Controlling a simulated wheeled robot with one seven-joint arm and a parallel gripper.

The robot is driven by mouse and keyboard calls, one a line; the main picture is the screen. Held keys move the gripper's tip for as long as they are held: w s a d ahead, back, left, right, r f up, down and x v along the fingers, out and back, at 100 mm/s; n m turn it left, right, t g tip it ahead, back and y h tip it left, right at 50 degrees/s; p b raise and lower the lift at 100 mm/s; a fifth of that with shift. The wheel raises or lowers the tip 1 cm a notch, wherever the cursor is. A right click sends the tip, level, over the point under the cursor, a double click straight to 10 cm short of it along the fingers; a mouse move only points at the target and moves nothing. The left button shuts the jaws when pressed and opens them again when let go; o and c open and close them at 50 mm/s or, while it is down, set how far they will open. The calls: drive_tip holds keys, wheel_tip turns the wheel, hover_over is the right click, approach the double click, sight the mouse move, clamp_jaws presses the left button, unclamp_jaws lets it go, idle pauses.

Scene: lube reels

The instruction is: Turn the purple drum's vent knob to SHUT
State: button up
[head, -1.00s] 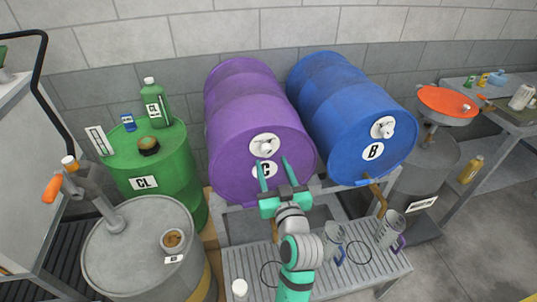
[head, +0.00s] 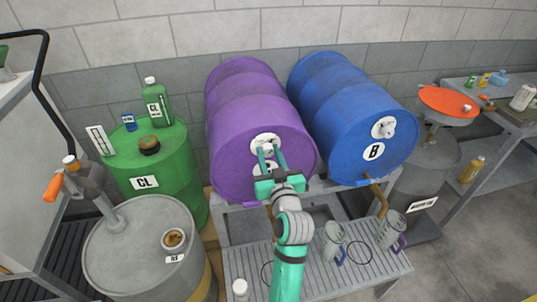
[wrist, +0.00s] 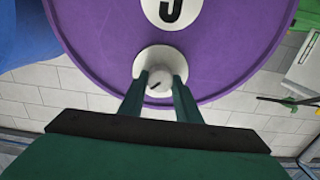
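The purple drum (head: 240,120) lies on its side on the rack, with its end face toward me and a "C" label below its white vent fitting (head: 265,143). In the wrist view the purple drum face (wrist: 235,45) appears upside down. A round, pale vent knob (wrist: 160,79) with a dark pointer mark sits on the white flange (wrist: 148,60). My gripper (head: 270,150) reaches the fitting, and in the wrist view its fingers (wrist: 160,88) lie close against both sides of the knob. Any SHUT lettering is too small or hidden to read.
A blue drum (head: 345,115) labelled B lies to the right with its own white knob (head: 384,128). A slatted bench (head: 320,275) with jugs (head: 333,242) stands below. A green drum (head: 160,175) and a grey drum (head: 140,250) stand at left.

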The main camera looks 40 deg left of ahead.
drive_tip(key=shift+s+n, duration=0.1)
drive_tip(key=shift+n, duration=0.2)
drive_tip(key=n, duration=0.3)
drive_tip(key=shift+n, duration=0.3)
drive_tip(key=n, duration=0.5)
drive_tip(key=shift+s+a, duration=0.1)
drive_tip(key=n, duration=0.4)
drive_tip(key=shift+f+n, duration=0.15)
drive_tip(key=shift+n, duration=0.25)
drive_tip(key=shift+s+a+f+n, duration=0.1)
drive_tip(key=shift+n, duration=1.9)
drive_tip(key=o, duration=1)
drive_tip(key=shift+o, duration=0.3)
